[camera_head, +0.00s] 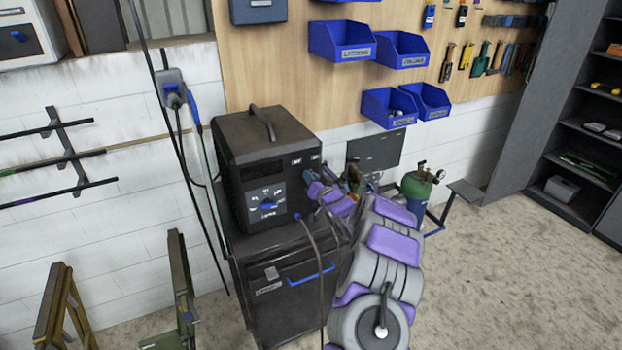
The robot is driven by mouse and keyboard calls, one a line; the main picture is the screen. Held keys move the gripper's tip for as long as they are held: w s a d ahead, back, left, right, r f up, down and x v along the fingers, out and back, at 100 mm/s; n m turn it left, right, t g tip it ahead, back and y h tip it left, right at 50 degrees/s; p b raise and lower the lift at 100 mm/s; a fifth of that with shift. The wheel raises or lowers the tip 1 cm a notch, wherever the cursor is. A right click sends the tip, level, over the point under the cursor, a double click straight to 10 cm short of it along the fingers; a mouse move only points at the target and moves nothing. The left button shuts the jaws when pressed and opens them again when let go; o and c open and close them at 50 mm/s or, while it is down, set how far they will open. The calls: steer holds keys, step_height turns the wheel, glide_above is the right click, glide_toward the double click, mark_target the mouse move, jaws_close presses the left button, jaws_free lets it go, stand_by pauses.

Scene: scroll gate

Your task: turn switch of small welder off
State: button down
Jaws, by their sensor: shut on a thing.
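The small welder (262,150) is a black box with a top handle, standing on a dark cabinet. My gripper (312,190) is at the right part of the welder's front, at the end of my grey and purple arm. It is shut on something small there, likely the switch. The fingers hide that spot, so the switch and its position cannot be seen.
The cabinet (290,290) below has a blue handle (311,274), and a cable hangs down its front. A green gas cylinder (415,193) stands to the right. Blue bins (341,42) hang on the wall. The floor at right is clear.

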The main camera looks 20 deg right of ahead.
steer(key=shift+a+f+n+b, duration=0.15)
steer(key=shift+n+b, duration=1.5)
steer(key=shift+n, duration=1.6)
steer(key=shift+a+r+n+b, duration=0.15)
steer(key=shift+n+b, duration=1.45)
steer(key=shift+n, duration=1.65)
steer(key=shift+f, duration=0.1)
steer(key=c, duration=1.1)
jaws_free()
steer(key=shift+s, duration=0.1)
steer(key=s, duration=0.5)
steer(key=s+p, duration=0.1)
steer(key=s, duration=1.1)
steer(key=shift+s+d, duration=0.1)
steer(key=shift+d, duration=0.2)
steer(key=shift+a, duration=0.1)
